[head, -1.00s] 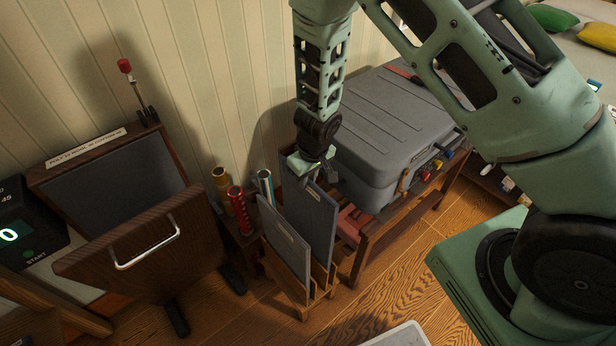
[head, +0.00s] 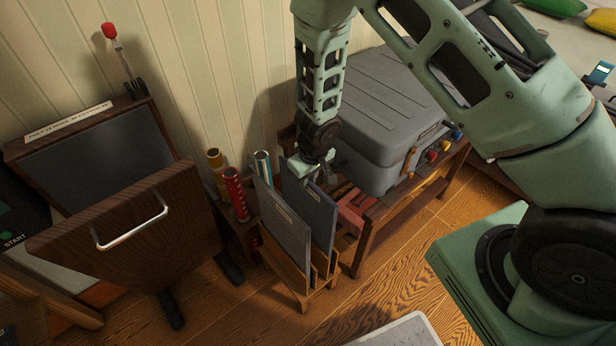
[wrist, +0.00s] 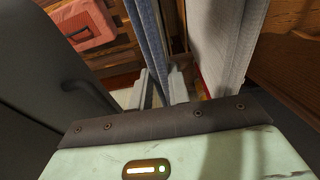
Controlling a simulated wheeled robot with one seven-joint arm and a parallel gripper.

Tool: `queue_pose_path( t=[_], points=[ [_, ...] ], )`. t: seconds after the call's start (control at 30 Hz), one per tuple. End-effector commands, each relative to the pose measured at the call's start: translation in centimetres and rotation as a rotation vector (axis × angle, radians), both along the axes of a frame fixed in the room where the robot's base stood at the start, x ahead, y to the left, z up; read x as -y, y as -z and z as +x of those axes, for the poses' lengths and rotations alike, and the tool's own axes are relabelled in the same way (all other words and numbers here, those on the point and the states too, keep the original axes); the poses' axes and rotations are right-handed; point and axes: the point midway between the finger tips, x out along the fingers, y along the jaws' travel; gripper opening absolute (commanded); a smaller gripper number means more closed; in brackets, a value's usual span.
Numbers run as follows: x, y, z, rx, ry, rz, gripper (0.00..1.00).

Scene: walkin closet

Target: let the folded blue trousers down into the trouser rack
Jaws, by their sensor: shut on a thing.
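The folded blue trousers (head: 317,222) are a flat, upright, dark blue-grey panel in the head view. My gripper (head: 311,172) is shut on their top edge. In the wrist view the blue cloth (wrist: 149,40) runs between the fingertips (wrist: 163,88). The wooden trouser rack (head: 284,283) stands on the floor below. The trousers' lower part appears to be among its right-hand dividers; whether they touch its bottom is hidden. A lighter grey folded panel (head: 284,232) with a small label stands in the rack just to the left, and a pale panel (wrist: 213,45) shows beside the trousers in the wrist view.
A large grey case (head: 385,110) sits on a wooden bench (head: 425,190) close on the right. Red and gold rolls (head: 236,196) stand close on the left, beyond them a brown flap with a metal handle (head: 132,232).

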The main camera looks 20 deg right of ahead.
Motion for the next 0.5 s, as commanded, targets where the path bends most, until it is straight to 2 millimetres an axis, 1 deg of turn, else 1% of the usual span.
queue_pose_path(
  t=[0.03,0.1,0.43,0.47,0.5],
  points=[
    [0.0,0.61,0.04,0.001,0.001,0.0,0.0],
    [-0.01,0.86,0.05,0.001,0.001,0.0,0.0],
    [-0.01,0.93,0.06,0.001,0.0,0.0,0.0],
    [-0.02,0.93,0.06,0.001,0.0,0.0,0.21],
    [-0.02,0.93,0.06,0.001,0.0,0.0,0.32]
  ],
)
